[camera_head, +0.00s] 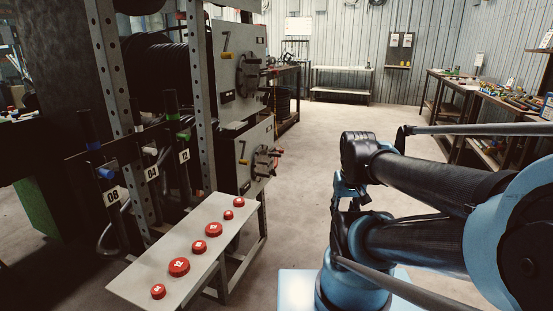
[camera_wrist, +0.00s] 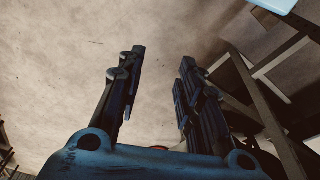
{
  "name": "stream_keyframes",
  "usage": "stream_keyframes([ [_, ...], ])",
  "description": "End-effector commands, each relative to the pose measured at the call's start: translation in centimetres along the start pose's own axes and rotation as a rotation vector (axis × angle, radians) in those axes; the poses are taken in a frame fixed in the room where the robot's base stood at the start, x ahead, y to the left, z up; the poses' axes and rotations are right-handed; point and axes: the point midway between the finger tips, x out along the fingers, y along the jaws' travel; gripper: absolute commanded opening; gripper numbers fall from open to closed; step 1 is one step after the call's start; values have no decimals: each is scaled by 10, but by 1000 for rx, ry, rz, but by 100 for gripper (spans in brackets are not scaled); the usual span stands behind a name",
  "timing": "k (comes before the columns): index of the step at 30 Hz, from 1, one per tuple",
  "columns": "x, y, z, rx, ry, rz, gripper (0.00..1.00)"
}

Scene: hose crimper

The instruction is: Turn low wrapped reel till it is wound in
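In the head view the rack at the left carries two grey side panels, one above the other. The lower panel (camera_head: 248,158) has a dark hub with several spokes (camera_head: 264,162), with a reddish grip near its right end. The upper panel (camera_head: 237,62) has a dark wheel (camera_head: 248,72). The lower reel itself is mostly hidden behind the rack and panel; I cannot tell how much is wound on it. My gripper (camera_wrist: 160,60) is open and empty in the wrist view, its two dark fingers apart over bare floor. It is clear of the reel.
A pale bench (camera_head: 205,246) with several red buttons stands in front of the rack. Black hose (camera_head: 165,55) is wound on the upper reel. Dark frame bars (camera_wrist: 262,105) lie right of my fingers. The floor (camera_head: 305,150) right of the rack is clear.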

Motion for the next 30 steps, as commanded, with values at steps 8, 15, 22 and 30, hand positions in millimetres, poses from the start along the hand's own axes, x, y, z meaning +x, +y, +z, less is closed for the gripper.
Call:
stream_keyframes([
  [8, -14, -8, -9, 46, 9, -38, 38],
  [15, -35, -32, -61, 187, -1, -157, 38],
  [22, -50, -54, -121, 329, -23, -281, 38],
  [30, -56, -75, -195, 491, -63, -427, 38],
])
